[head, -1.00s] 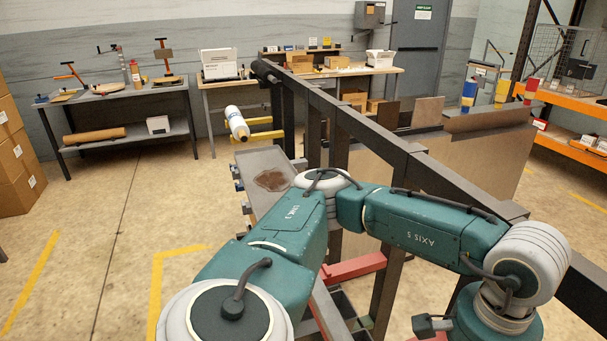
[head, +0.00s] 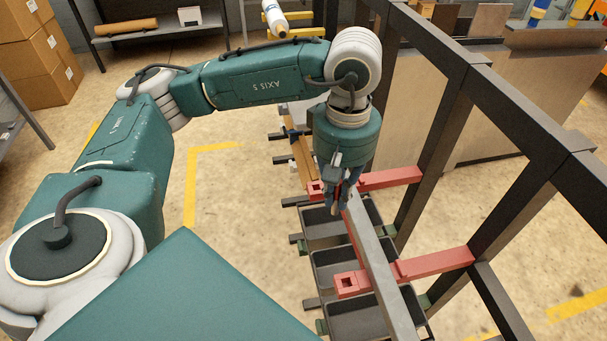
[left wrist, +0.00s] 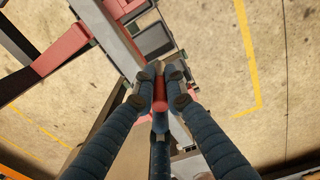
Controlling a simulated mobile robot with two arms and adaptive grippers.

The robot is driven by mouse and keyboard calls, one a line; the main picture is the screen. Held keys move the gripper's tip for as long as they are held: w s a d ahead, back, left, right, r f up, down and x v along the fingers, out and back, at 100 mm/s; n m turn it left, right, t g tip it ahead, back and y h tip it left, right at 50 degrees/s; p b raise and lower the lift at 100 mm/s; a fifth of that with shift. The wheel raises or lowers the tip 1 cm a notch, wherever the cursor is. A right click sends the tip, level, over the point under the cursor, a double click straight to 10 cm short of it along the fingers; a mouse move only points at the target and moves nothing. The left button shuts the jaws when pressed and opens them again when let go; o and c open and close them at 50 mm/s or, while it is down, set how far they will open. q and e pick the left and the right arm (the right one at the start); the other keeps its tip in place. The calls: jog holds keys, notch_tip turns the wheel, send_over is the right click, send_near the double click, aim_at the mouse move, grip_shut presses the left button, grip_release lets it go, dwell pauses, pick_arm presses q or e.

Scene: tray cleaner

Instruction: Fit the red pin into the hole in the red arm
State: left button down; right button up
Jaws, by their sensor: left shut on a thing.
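My left gripper (head: 340,196) points down over the frame's side, its fingers shut on the red pin, which shows between the fingertips in the left wrist view (left wrist: 160,94). One red arm (head: 392,178) sticks out from the dark frame, and its square end with a hole (head: 316,188) is just left of the gripper. A nearer red arm (head: 435,263) also ends in a square block with a dark hole (head: 347,283). The pin is apart from both holes as far as I can see. A red arm (left wrist: 62,46) also shows in the left wrist view. My right gripper is not in view.
A grey rail (head: 378,270) runs along the red arms, with dark bins (head: 340,222) below it. The dark frame (head: 440,130) stands to the right. Open floor lies left of the bins, with yellow lines (head: 190,190).

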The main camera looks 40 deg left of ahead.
pick_arm(q)
jog(key=w+a+r+n+p, duration=0.1)
jog(key=w+a+r+n, duration=0.4)
jog(key=n, duration=1.2)
jog(key=w+a+r+n+p, duration=0.1)
jog(key=w+a+r+n, duration=0.35)
jog(key=n, duration=1.15)
jog(key=shift+n, duration=0.3)
jog(key=f+p, duration=0.1)
jog(key=f, duration=0.5)
jog(key=a+f+p, duration=0.1)
jog(key=f, duration=1.3)
jog(key=shift+a+f+p, duration=0.2)
jog(key=shift+a+p, duration=0.15)
jog(key=shift+p, duration=0.05)
jog(key=shift+f, duration=0.25)
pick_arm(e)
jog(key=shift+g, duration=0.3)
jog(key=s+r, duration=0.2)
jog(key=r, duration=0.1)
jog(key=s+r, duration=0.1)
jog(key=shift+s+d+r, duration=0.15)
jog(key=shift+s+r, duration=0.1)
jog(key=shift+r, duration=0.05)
